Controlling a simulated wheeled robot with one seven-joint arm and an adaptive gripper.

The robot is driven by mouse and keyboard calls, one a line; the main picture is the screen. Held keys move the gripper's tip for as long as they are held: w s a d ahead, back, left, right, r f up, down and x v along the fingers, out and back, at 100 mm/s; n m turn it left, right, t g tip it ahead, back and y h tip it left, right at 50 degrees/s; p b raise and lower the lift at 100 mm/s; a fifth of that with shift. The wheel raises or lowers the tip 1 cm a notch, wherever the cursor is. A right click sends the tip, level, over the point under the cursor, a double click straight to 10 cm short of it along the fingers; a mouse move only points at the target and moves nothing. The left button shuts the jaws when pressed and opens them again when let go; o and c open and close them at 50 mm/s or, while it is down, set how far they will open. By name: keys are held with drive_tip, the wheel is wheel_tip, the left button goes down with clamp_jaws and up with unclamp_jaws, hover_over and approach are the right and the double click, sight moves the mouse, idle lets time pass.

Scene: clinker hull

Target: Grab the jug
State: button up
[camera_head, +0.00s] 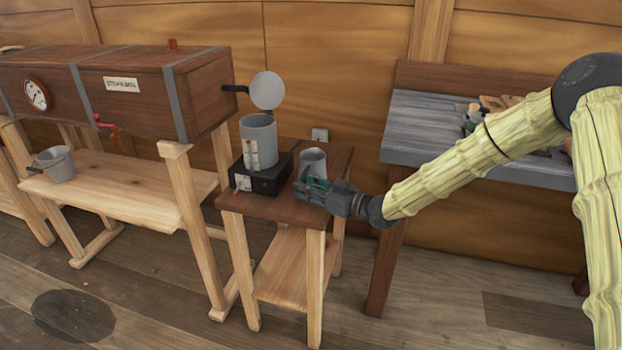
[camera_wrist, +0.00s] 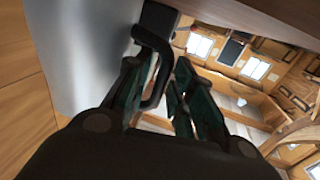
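The jug (camera_head: 313,159) is a grey metal vessel on the small side table's dark top. Its grey body (camera_wrist: 82,45) fills the left of the wrist view, with a black loop handle (camera_wrist: 166,62) on its side. My gripper (camera_head: 312,186) is at the jug's near side and hides its lower part in the head view. In the wrist view my gripper (camera_wrist: 165,82) has its dark green fingers apart. The handle's outer bar lies between them, close to the left finger, with a gap to the right finger. I cannot tell whether the left finger touches it.
A black burner box (camera_head: 262,176) with a grey lidded pot (camera_head: 258,140) stands left of the jug. The small table (camera_head: 290,208) has its edge under my gripper. A steam box (camera_head: 130,90) is at left, a grey workbench (camera_head: 435,130) at right.

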drive_tip(key=shift+w+a, duration=0.2)
drive_tip(key=shift+a, duration=0.1)
clamp_jaws()
drive_tip(key=shift+r, duration=0.15)
drive_tip(key=shift+r, duration=4.65)
